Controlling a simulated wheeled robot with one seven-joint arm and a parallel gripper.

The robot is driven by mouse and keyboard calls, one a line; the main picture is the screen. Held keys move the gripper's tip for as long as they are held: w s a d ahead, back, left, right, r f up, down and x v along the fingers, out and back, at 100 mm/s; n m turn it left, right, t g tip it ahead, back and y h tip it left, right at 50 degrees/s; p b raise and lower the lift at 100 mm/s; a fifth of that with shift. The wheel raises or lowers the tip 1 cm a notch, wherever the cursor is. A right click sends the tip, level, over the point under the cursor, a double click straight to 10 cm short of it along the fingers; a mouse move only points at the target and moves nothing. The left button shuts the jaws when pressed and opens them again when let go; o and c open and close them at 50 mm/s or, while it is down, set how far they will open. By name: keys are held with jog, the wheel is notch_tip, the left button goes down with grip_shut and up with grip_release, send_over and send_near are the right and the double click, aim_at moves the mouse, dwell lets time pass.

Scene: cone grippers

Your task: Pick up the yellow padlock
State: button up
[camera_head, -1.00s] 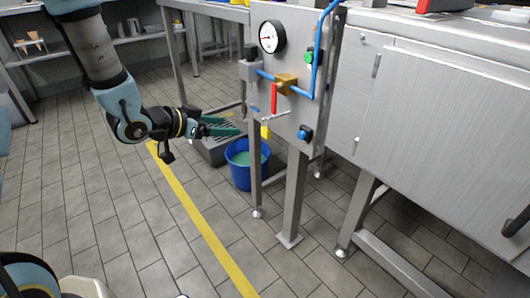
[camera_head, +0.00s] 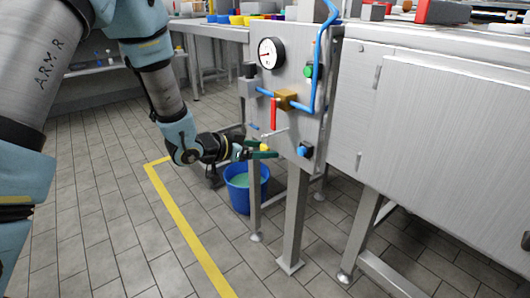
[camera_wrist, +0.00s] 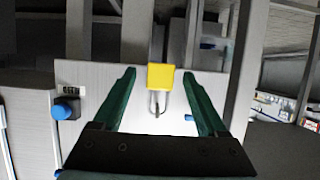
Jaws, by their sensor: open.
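The yellow padlock (camera_wrist: 160,76) shows in the wrist view with its grey shackle against the light panel. It lies between the tips of my gripper (camera_wrist: 158,80), whose two green fingers stand apart on either side of it without clear contact. In the head view my gripper (camera_head: 262,149) is at the lower part of the panel (camera_head: 300,120), and a small part of the padlock (camera_head: 264,144) shows between the fingers. The rest of the padlock is hidden there by the fingers.
The panel carries a gauge (camera_head: 271,53), a red lever (camera_head: 273,113), a blue pipe (camera_head: 318,60) and a blue knob (camera_head: 303,150) close to my gripper. A blue bucket (camera_head: 246,190) stands on the floor below. A steel cabinet (camera_head: 440,150) is at the right.

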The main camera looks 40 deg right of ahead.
jog(key=shift+d+f, duration=0.15)
jog(key=shift+d, duration=0.15)
jog(key=shift+c, duration=0.2)
grip_shut()
